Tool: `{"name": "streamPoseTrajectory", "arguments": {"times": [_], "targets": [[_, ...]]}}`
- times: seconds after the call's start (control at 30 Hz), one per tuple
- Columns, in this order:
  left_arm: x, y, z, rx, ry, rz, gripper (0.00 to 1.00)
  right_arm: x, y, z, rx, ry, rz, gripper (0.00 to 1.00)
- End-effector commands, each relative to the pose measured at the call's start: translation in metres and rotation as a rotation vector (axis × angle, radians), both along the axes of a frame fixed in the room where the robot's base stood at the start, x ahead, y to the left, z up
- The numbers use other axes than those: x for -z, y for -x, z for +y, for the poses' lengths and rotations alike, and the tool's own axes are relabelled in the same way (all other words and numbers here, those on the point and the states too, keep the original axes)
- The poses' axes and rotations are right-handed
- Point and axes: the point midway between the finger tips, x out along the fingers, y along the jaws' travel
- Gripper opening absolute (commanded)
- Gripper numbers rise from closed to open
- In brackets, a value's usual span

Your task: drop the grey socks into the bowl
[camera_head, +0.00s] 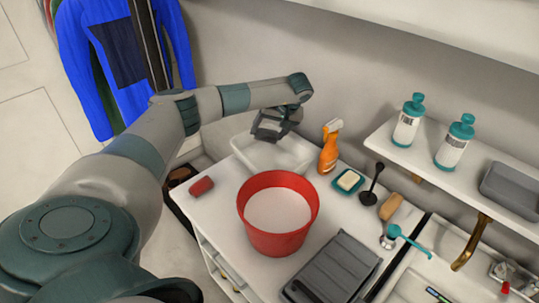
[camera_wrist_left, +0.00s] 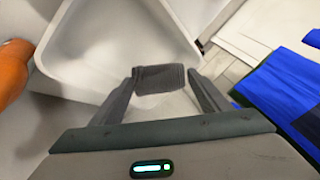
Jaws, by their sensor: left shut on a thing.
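My left gripper (camera_head: 268,130) is shut on the grey socks (camera_wrist_left: 159,79), a small dark grey folded bundle between its two fingertips. The wrist view shows the tray (camera_wrist_left: 183,22) behind and below the socks. A red round bowl (camera_head: 278,243), deep and pale inside, stands in front of the tray, toward me and apart from the gripper. My right gripper is not in view.
An orange spray bottle (camera_head: 329,148) stands right of the tray, near a soap dish (camera_head: 348,181) and a black plunger-like item (camera_head: 370,192). A red block (camera_head: 201,186) lies left of the bowl. A grey ribbed board (camera_head: 335,270) lies in front. A shelf (camera_head: 470,165) holds bottles.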

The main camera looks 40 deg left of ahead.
Motion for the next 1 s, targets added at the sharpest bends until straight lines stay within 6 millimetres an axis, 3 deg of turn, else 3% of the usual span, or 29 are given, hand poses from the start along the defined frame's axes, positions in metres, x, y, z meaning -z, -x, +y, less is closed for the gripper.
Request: {"name": "streamPoseTrajectory", "arguments": {"times": [0.33,0.37,0.43,0.87,1.0], "targets": [[0.001,0.000,0.000,0.000,0.000,0.000,0.47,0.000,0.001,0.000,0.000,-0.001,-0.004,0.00],[0.001,0.000,0.000,0.000,0.000,0.000,0.77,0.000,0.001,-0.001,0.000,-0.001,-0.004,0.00],[0.001,0.000,0.000,0.000,0.000,0.000,0.91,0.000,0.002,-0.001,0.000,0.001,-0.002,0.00],[-0.002,0.000,-0.002,0.000,0.000,0.000,0.91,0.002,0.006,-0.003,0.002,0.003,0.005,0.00],[-0.011,-0.001,-0.007,0.002,0.000,-0.001,0.91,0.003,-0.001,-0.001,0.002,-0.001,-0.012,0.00]]}}
